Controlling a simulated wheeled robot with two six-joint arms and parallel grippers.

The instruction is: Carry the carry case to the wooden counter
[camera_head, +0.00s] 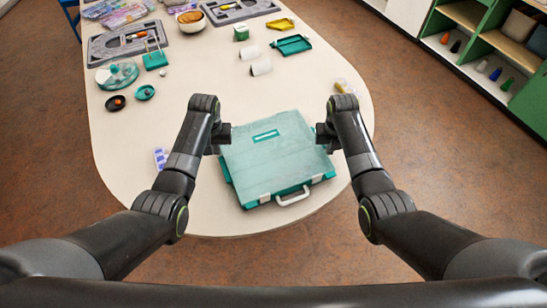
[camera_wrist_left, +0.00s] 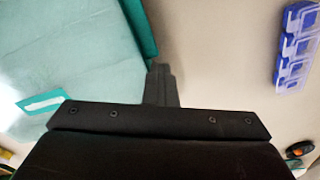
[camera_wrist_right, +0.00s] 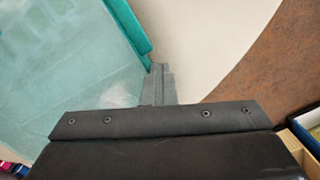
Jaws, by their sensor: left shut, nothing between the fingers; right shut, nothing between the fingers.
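The teal carry case (camera_head: 275,160) lies flat and closed near the rounded end of the pale table, with its white handle (camera_head: 293,196) towards me. My left gripper (camera_head: 222,134) is shut and empty at the left side of the case. In the left wrist view its fingers (camera_wrist_left: 160,75) are close to the case's edge (camera_wrist_left: 138,25). My right gripper (camera_head: 322,132) is shut and empty at the right side of the case. In the right wrist view its fingers (camera_wrist_right: 157,75) are close to the case's edge (camera_wrist_right: 128,28). I cannot tell whether either touches. No wooden counter can be made out for certain.
A blue pill box (camera_head: 160,158) lies left of the case. A yellowish item (camera_head: 343,87) lies near the right arm. White cylinders (camera_head: 261,68), a teal tray (camera_head: 292,45) and grey trays (camera_head: 127,42) are farther back. Green shelves (camera_head: 510,70) stand at the right, beyond open floor.

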